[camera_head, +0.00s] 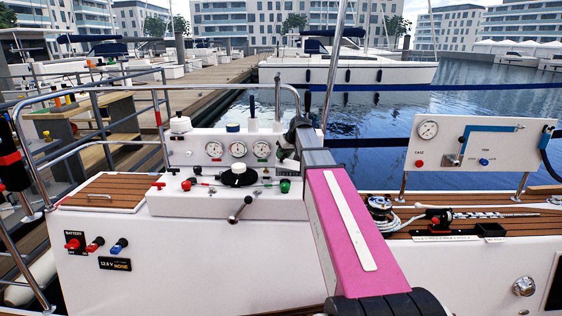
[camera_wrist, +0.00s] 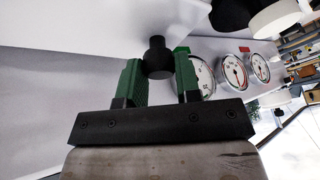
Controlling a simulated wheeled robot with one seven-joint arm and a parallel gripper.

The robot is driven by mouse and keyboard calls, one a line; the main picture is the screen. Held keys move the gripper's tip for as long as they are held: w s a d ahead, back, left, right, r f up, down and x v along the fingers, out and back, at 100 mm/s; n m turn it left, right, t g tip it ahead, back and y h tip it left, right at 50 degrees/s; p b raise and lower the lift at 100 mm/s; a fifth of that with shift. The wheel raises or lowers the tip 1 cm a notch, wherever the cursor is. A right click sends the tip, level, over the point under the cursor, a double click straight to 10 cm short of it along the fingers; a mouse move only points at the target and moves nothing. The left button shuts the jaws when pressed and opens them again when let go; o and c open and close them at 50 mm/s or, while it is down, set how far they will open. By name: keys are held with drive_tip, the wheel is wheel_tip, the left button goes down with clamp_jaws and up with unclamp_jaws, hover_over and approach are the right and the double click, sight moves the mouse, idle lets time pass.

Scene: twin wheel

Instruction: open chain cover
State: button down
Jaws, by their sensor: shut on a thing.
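In the wrist view my gripper (camera_wrist: 158,72) has its two green fingers on either side of a black knob (camera_wrist: 157,55) and is shut on it. The knob stands out from a white surface. In the head view my gripper (camera_head: 287,145) is at the right end of the white gauge console, mostly behind my own arm, and the knob cannot be made out there. I cannot tell for sure which part is the chain cover or whether the knob belongs to it.
Three round gauges (camera_head: 238,149) are on the console just left of my gripper. A black lever (camera_head: 238,210) sticks out of its front. A metal rail (camera_head: 200,88) arches over it. A wooden hatch (camera_head: 110,190) lies left; a white gauge panel (camera_head: 478,147) stands right.

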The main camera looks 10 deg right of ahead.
drive_tip(key=s+d+r+m+t+y, duration=0.1)
drive_tip(key=d+r+y, duration=0.4)
drive_tip(key=d, duration=0.4)
drive_tip(key=s+d+r+m+t+y, duration=0.1)
drive_tip(key=s+d+r+t+y, duration=0.1)
drive_tip(key=d+r+y, duration=0.3)
drive_tip(key=shift+s+d+r, duration=0.3)
drive_tip(key=shift+d+r, duration=0.6)
drive_tip(key=shift+d, duration=1.05)
drive_tip(key=c, duration=0.8)
unclamp_jaws()
drive_tip(key=v, duration=1.1)
drive_tip(key=shift+f, duration=0.2)
